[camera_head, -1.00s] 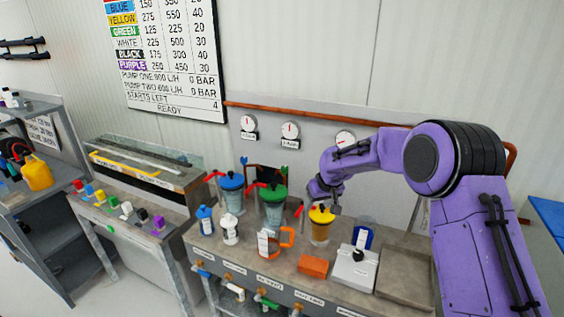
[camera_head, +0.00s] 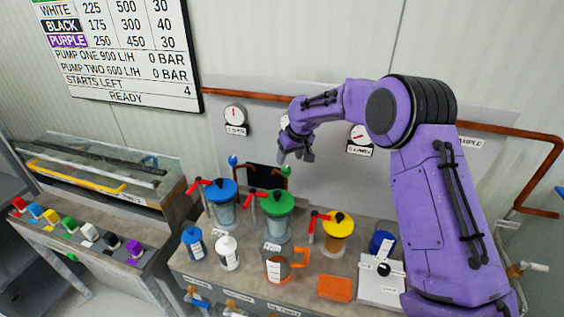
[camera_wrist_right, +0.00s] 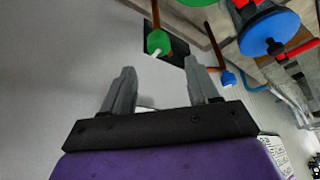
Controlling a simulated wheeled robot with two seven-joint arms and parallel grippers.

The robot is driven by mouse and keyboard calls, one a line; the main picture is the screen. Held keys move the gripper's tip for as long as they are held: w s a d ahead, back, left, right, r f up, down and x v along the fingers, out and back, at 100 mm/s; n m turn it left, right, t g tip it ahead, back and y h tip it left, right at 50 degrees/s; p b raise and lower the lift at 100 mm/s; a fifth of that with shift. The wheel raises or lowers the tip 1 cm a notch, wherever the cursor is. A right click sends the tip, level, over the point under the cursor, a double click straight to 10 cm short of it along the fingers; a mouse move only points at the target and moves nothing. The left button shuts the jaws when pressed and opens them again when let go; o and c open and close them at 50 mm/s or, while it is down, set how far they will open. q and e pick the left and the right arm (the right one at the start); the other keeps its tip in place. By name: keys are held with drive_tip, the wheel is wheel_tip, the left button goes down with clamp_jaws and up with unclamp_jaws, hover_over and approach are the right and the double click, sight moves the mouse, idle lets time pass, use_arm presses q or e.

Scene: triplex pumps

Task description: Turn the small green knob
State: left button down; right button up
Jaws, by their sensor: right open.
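A small green knob (camera_head: 286,171) shows at the right edge of a black panel on the back wall, above the green-lidded jar. In the right wrist view the green knob (camera_wrist_right: 157,42) has a pale pointer and lies just beyond the fingertips, roughly midway between them. My right gripper (camera_head: 296,156) is close above and right of the knob in the head view. In the right wrist view it (camera_wrist_right: 161,68) is open, with nothing between its fingers. I cannot tell the exact depth gap to the knob. My left gripper is not in view.
A small blue knob (camera_head: 232,160) sits left of the panel. Jars with blue (camera_head: 222,190), green (camera_head: 277,203) and yellow (camera_head: 338,225) lids and red handles stand below on the bench. Gauges and a copper pipe (camera_head: 250,97) line the wall.

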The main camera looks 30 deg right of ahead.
sight(286, 168)
drive_tip(key=shift+s+d+f+p, duration=0.15)
drive_tip(key=shift+f+p, duration=0.15)
drive_tip(key=shift+f, duration=0.35)
drive_tip(key=shift+s+a+f+p, duration=0.1)
drive_tip(key=shift+f+p, duration=0.15)
drive_tip(key=shift+f, duration=0.35)
drive_tip(key=w+f, duration=0.1)
drive_tip(key=f, duration=0.1)
drive_tip(key=w+f, duration=0.2)
drive_tip(key=shift+d, duration=0.1)
drive_tip(key=shift+s+r, duration=0.3)
drive_tip(key=shift+s, duration=0.05)
drive_tip(key=shift+c, duration=0.2)
drive_tip(key=shift+s+r, duration=0.1)
drive_tip(key=shift+s, duration=0.05)
drive_tip(key=c, duration=1)
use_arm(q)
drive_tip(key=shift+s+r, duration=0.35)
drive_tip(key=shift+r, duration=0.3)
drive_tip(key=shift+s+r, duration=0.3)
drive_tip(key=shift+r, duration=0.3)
